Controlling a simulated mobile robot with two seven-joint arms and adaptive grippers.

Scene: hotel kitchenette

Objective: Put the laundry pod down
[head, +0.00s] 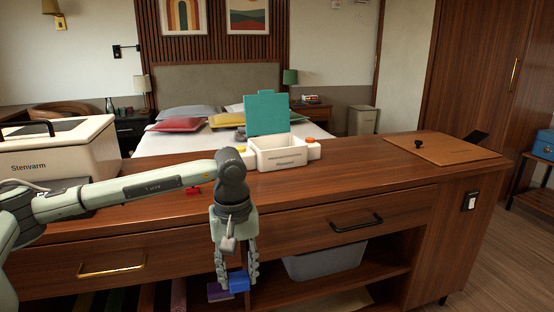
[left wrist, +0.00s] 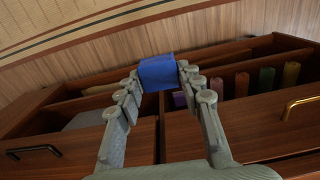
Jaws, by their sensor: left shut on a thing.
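The laundry pod (head: 238,281) is a small blue block. My left gripper (head: 236,275) points down and is shut on it, in front of the wooden counter's open lower part. In the left wrist view the pod (left wrist: 158,73) sits between the fingertips (left wrist: 160,76) and hides what is right behind it. The pod appears held in the air; whether it touches anything below cannot be told. My right gripper is not in view.
A purple item (head: 219,292) lies just beside the pod. A grey bin (head: 325,262) stands on the shelf to the right. The counter top (head: 365,165) holds a white box with a teal lid (head: 281,152) and a cream appliance (head: 62,150). Several coloured upright items (left wrist: 266,80) show in the wrist view.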

